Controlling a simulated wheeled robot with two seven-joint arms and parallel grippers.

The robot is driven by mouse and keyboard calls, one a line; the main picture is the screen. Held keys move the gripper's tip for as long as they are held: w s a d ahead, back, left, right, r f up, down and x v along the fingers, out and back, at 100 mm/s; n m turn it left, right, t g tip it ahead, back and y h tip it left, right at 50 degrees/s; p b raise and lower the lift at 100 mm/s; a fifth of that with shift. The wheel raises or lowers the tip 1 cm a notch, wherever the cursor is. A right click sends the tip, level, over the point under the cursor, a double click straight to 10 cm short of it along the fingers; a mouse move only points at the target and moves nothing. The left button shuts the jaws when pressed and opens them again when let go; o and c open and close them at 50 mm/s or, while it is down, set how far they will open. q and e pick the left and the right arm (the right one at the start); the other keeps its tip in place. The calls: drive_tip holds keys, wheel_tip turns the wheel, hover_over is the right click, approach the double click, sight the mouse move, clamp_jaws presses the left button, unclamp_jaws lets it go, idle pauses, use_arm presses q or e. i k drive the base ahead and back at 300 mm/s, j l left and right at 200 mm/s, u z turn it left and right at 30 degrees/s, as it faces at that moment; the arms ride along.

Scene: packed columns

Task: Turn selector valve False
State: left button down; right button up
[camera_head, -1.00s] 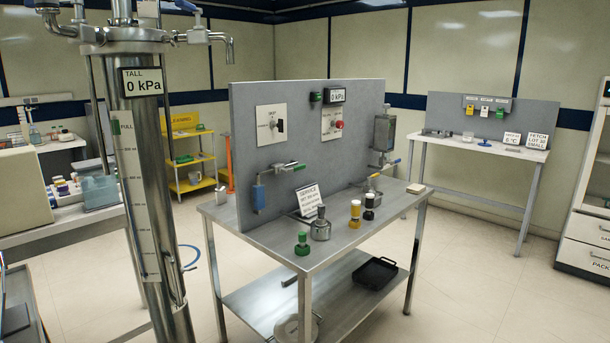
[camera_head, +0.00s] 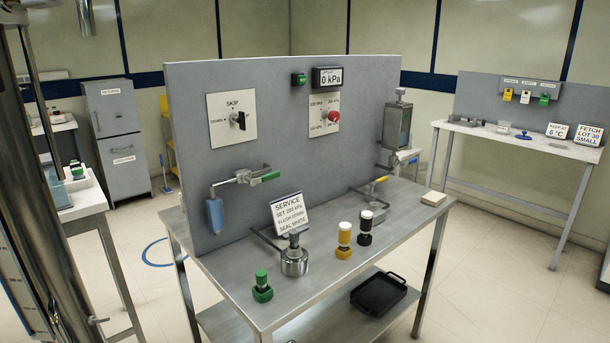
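The selector valve is a black knob (camera_head: 238,120) on a white plate (camera_head: 231,119) fixed to the grey upright panel, left of centre in the head view. Which mark the knob points to is hard to tell. A second plate (camera_head: 325,109) to its right carries a red knob (camera_head: 333,117) with kPa marks.
A steel bench (camera_head: 330,277) in front of the panel holds a green-capped fitting (camera_head: 262,287), a steel pot (camera_head: 294,262), yellow (camera_head: 344,240) and black (camera_head: 365,228) bottles and a service sign (camera_head: 287,213). A steel column (camera_head: 60,220) stands at the left edge.

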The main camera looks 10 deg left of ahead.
sight(273, 174)
drive_tip(key=i+l, duration=0.25)
drive_tip(key=i, duration=0.15)
drive_tip(key=i+l, duration=0.3)
drive_tip(key=i, duration=0.15)
drive_tip(key=i+l+z, duration=0.1)
drive_tip(key=i+l, duration=0.15)
drive_tip(key=i, duration=0.15)
